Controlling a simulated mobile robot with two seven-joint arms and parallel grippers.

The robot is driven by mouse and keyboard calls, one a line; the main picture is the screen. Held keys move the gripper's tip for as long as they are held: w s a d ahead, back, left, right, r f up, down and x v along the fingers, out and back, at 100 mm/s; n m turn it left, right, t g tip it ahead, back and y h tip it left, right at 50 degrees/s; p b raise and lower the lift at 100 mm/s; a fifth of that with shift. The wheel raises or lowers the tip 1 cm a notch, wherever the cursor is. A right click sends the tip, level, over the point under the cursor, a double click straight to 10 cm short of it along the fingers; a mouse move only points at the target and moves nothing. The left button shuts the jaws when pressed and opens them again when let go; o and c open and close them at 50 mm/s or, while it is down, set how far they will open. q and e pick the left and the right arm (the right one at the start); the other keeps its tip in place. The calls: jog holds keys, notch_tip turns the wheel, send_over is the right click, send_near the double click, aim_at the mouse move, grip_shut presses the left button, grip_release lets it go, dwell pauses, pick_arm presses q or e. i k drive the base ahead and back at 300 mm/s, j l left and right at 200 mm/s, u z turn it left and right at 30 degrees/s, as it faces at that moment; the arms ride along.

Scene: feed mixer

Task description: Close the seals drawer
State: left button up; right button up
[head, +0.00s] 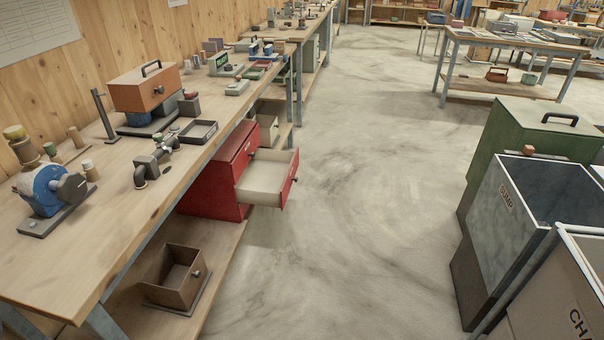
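A red drawer cabinet (214,187) stands on the lower shelf under the long workbench. One of its drawers (262,178) is pulled well out over the floor side, with a pale, empty-looking inside and a red front (290,178) with a dark knob. Another red drawer front (240,150) above it looks shut. No label for seals can be read on the cabinet. Neither of my grippers shows in the head view.
The workbench (110,235) runs along the left wall, carrying a blue pump (48,187) and an orange box (143,90). A brown open bin (175,277) sits on its lower shelf. A sump bin (510,225) stands at right. The floor (370,180) between is clear.

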aim_at(267, 180)
jog(key=i+l, duration=0.15)
jog(key=i+l+u, duration=0.1)
jog(key=u, duration=0.35)
jog(key=l+u, duration=0.2)
jog(key=u, duration=0.25)
jog(key=i+l+u, duration=0.2)
jog(key=l, duration=0.15)
jog(key=l+u, duration=0.15)
jog(key=l, duration=0.15)
jog(key=i+l+u, duration=0.2)
jog(key=l, duration=0.2)
jog(key=i+l+u, duration=0.1)
jog(key=l, duration=0.6)
jog(key=i+l+u, duration=0.1)
jog(key=l, duration=0.65)
jog(key=l+u, duration=0.1)
jog(key=l, duration=0.6)
jog(key=i, duration=0.05)
